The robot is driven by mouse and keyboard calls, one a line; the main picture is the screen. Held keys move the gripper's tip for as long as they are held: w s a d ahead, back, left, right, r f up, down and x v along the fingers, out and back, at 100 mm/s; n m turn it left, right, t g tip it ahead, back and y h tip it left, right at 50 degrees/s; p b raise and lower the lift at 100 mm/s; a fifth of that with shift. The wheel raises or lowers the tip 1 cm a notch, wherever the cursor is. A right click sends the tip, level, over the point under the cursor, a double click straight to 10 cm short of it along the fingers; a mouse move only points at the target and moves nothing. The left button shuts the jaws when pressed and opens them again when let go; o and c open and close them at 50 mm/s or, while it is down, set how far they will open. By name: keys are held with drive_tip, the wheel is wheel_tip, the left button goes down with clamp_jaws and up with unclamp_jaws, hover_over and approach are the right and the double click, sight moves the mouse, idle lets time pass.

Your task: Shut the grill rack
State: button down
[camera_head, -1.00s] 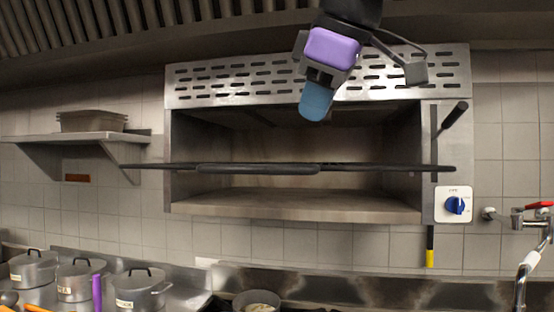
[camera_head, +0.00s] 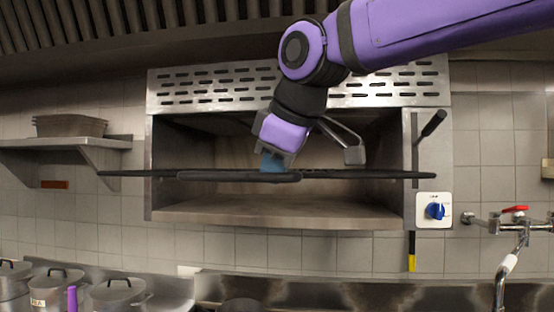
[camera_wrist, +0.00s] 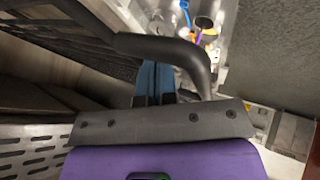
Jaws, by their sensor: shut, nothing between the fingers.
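The grill rack (camera_head: 365,174) is a thin dark horizontal rack, seen edge-on across the open front of the steel grill (camera_head: 300,214). Its black front handle (camera_head: 240,177) faces me. My gripper (camera_head: 272,164) points down at the rack, right of the handle's middle. Its blue fingers are shut and empty; the handle hides their tips in the head view. In the wrist view, the curved handle (camera_wrist: 165,48) crosses the view past the blue fingers (camera_wrist: 154,80), with the rack's mesh (camera_wrist: 70,38) to the left. I cannot tell whether the fingers touch it.
A black-knobbed lever (camera_head: 433,123) and a blue dial (camera_head: 435,211) are on the grill's right. A shelf with trays (camera_head: 70,126) is on the left wall. Pots (camera_head: 117,293) stand below left; a tap (camera_head: 515,222) is at right.

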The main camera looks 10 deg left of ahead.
drive_tip(key=w, duration=2.2)
drive_tip(key=shift+w, duration=0.1)
drive_tip(key=shift+w+d, duration=0.1)
drive_tip(key=shift+w, duration=0.4)
drive_tip(key=shift+r, duration=0.1)
drive_tip(key=v, duration=0.9)
drive_tip(key=shift+s+r, duration=0.1)
drive_tip(key=shift+s, duration=0.1)
drive_tip(key=shift+s+d+r, duration=0.15)
drive_tip(key=shift+s+r, duration=0.05)
drive_tip(key=shift+r, duration=0.05)
